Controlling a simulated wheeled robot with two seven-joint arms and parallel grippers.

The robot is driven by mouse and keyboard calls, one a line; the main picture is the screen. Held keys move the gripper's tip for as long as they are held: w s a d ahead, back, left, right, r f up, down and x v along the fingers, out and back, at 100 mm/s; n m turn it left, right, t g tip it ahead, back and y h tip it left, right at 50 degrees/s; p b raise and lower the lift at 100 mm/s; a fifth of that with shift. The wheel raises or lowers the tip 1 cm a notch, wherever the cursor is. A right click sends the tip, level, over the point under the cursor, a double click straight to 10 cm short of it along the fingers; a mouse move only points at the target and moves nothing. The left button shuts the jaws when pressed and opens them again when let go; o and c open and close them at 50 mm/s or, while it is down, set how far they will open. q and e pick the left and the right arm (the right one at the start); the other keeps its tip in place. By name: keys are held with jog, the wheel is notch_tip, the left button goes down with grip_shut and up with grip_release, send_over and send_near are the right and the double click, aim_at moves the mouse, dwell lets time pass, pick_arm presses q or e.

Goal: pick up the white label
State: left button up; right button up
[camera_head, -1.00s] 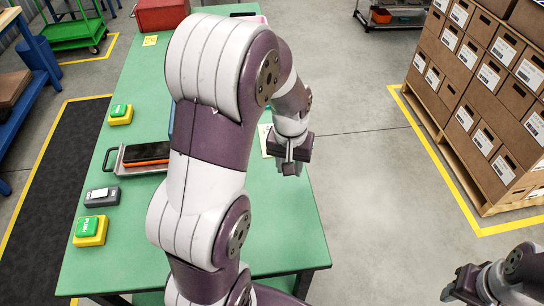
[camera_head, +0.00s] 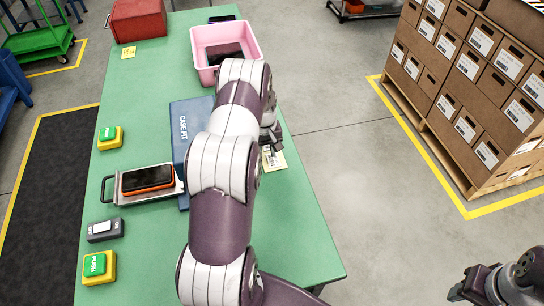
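A pale cream-white label (camera_head: 273,161) with a barcode lies flat near the right edge of the green table. My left gripper (camera_head: 271,147) is just above or at the label's far side and covers part of it. Its fingers are small and partly hidden by my forearm, so I cannot tell whether they are open or touch the label. My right gripper (camera_head: 462,285) is at the lower right, over the floor, away from the table. Its finger gap is not clear.
The green table (camera_head: 150,240) holds a blue box (camera_head: 183,125), a pink bin (camera_head: 252,42) with a dark item, and a metal tray (camera_head: 120,199) with an orange-cased phone (camera_head: 147,178). Yellow-green buttons (camera_head: 95,264) line the left side. Stacked cartons (camera_head: 478,75) stand right.

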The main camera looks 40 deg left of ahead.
pick_arm(q)
jog(key=shift+d+f, duration=0.15)
jog(key=shift+f, duration=0.25)
jog(key=shift+w+f, duration=0.15)
jog(key=shift+f, duration=0.05)
grip_shut()
jog(key=shift+r, duration=0.15)
